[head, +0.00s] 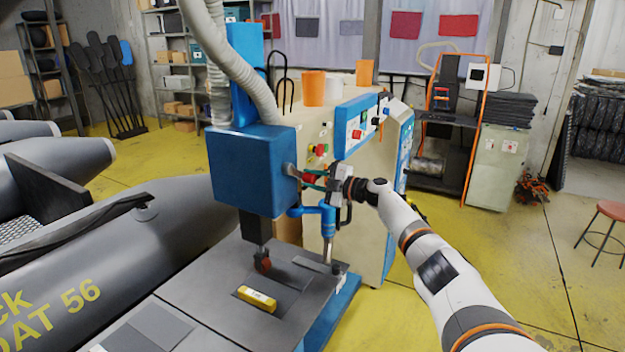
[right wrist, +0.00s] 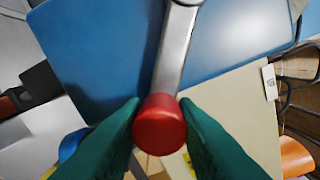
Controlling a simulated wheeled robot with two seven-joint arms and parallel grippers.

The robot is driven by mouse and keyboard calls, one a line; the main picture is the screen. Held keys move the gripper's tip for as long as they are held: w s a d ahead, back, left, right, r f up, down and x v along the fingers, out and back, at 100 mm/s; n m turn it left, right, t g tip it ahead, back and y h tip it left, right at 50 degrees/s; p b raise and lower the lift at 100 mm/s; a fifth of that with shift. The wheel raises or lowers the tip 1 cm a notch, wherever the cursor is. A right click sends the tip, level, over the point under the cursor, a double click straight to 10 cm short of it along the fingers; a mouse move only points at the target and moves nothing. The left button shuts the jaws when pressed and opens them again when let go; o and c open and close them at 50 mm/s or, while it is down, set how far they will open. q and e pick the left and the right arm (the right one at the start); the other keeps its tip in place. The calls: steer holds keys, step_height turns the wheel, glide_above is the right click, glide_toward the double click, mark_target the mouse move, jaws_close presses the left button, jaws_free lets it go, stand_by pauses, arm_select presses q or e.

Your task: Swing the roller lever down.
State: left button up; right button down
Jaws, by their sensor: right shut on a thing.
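The roller lever (head: 291,169) is a short metal arm on the right side of the machine's blue box (head: 240,175). It points right and slightly down in the head view and ends in a red knob (head: 308,178). In the right wrist view the red knob (right wrist: 160,128) sits between the green fingers of my right gripper (right wrist: 160,145), and the silver lever (right wrist: 177,50) runs up from it. My right gripper (head: 316,181) is shut on the knob. A dark red roller (head: 263,264) is under the box, close to the work table (head: 215,285). My left gripper is not in view.
A yellow block (head: 257,298) lies on the work table. A beige cabinet with a control panel (head: 362,125) stands behind my right gripper, with orange cups (head: 313,88) on top. A grey boat (head: 120,265) lies left.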

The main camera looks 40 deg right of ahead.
steer(key=c, duration=1.1)
jaws_free()
steer(key=shift+f, duration=0.1)
steer(key=shift+c, duration=0.2)
steer(key=shift+s, duration=0.1)
steer(key=shift+s+d+f, duration=0.15)
steer(key=shift+s+d, duration=0.1)
steer(key=shift+s, duration=0.3)
steer(key=b+v, duration=0.4)
steer(key=v, duration=0.6)
steer(key=shift+s, duration=0.3)
steer(key=shift+d, duration=0.1)
